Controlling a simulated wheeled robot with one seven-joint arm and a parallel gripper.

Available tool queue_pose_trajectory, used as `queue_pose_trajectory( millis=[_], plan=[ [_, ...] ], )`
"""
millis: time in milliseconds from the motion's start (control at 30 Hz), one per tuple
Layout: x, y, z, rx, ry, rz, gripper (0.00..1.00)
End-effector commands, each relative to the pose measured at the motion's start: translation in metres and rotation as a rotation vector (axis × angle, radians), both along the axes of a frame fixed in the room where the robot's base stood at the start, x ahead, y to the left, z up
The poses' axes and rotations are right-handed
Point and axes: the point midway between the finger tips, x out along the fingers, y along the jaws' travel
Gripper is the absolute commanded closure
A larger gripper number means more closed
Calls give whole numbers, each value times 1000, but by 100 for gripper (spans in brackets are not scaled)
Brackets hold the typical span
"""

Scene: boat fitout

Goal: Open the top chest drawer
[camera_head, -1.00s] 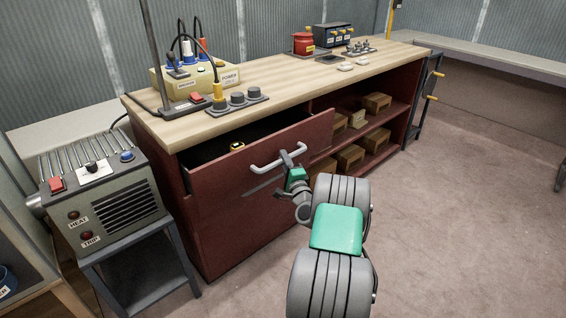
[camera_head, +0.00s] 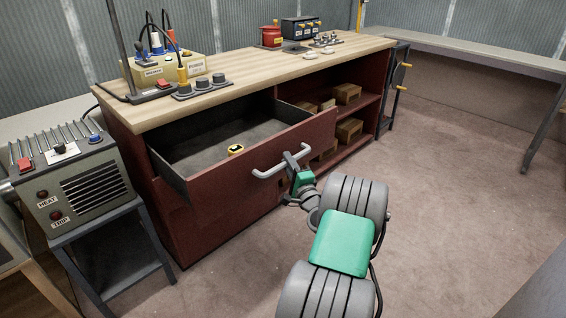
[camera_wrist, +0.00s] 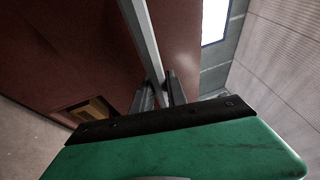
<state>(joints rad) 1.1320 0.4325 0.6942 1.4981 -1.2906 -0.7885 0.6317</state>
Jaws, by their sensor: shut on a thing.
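The top chest drawer (camera_head: 240,172) has a dark red front and stands well out from the red chest (camera_head: 191,232). Its grey interior shows, with a small yellow and black round item (camera_head: 235,150) inside near the front. The pale bar handle (camera_head: 268,172) runs across the drawer front. My gripper (camera_head: 296,161) is shut on the handle near its right end. In the wrist view the handle (camera_wrist: 141,35) passes between the fingers of my gripper (camera_wrist: 160,92).
Open shelves with wooden boxes (camera_head: 347,93) lie to the right. A grey heater unit (camera_head: 75,185) stands at left on a stand. Floor at right is clear.

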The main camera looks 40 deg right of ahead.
Motion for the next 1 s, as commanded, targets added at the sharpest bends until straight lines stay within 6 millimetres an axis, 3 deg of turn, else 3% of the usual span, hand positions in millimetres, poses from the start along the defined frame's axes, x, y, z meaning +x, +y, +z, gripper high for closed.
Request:
queue_pose_trajectory(
  millis=[400,433,533,833,1000],
  plan=[
    [-2,1,-1,2,2,4,100],
    [-2,1,-1,2,2,4,81],
    [-2,1,-1,2,2,4,73],
    [-6,1,-1,1,3,1,73],
    [-33,11,-7,5,1,-2,73]
  ],
)
